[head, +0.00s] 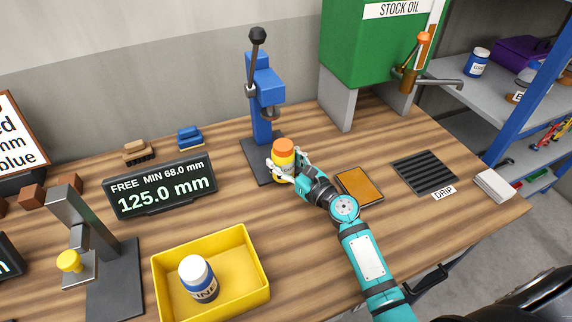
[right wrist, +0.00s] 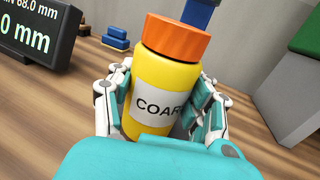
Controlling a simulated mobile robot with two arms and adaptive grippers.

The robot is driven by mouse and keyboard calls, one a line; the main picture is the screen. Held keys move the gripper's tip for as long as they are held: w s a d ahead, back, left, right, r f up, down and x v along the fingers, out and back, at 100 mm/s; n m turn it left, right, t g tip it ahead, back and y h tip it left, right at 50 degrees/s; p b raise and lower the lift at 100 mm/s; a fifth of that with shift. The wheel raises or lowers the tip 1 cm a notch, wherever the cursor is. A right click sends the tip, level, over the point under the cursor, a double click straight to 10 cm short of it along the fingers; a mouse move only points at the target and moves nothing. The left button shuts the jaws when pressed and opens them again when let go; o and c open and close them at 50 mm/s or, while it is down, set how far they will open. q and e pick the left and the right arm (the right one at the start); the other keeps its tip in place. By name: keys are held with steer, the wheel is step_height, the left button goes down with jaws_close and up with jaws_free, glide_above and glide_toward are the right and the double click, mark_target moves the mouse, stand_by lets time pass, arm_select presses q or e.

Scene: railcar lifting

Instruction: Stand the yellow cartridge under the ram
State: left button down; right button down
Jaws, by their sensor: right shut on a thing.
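The yellow cartridge (head: 283,158) has an orange cap and stands roughly upright in my right gripper (head: 286,169). In the right wrist view the cartridge (right wrist: 151,82) shows a white label reading "COAR", and the fingers (right wrist: 160,104) close on both its sides. The blue press (head: 263,95) with its ram and black-knobbed lever stands behind it on a dark base plate (head: 257,172). The cartridge is at the front right part of that plate; I cannot tell whether its bottom touches it. My left gripper is not in view.
A display (head: 161,186) reads 125.0 mm to the left. A yellow bin (head: 256,262) holds a blue and white bottle (head: 198,279). An orange-brown pad (head: 359,186) and a black ribbed drip mat (head: 425,172) lie right. A green stock oil tank (head: 372,50) stands behind.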

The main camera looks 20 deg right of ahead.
steer(key=shift+w+b, duration=0.4)
steer(key=shift+w, duration=1.2)
steer(key=shift+w+a+b, duration=0.15)
steer(key=shift+w+b, duration=0.95)
steer(key=shift+w, duration=1.55)
steer(key=shift+f, duration=0.4)
steer(key=shift+f+b, duration=0.2)
steer(key=shift+b, duration=0.15)
steer(key=shift+s+a+f, duration=0.1)
steer(key=shift+s+f, duration=0.05)
steer(key=shift+f, duration=0.35)
steer(key=c, duration=0.9)
jaws_free()
steer(key=o, duration=0.5)
steer(key=shift+c, duration=0.2)
steer(key=shift+r, duration=0.1)
